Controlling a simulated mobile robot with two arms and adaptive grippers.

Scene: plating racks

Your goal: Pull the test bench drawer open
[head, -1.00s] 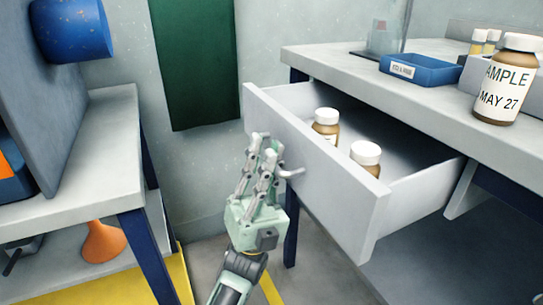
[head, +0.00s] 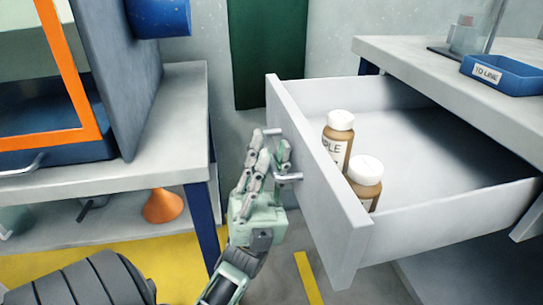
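The test bench drawer (head: 317,165) stands well out from under the bench top (head: 440,75), its inside in plain view. Two brown bottles with white caps stand in it near the front panel, one farther (head: 338,142) and one nearer (head: 366,182). The drawer handle (head: 289,178) is a metal bar on the front panel, partly hidden by my fingers. My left gripper (head: 267,160) is at the handle, its fingers closed around the bar. My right gripper is not in view.
A blue tray (head: 502,75) sits on the bench top. At left stands another table (head: 150,165) with an orange-framed cabinet (head: 75,65) on it and an orange cone (head: 164,207) on its lower shelf. Open floor lies below the drawer.

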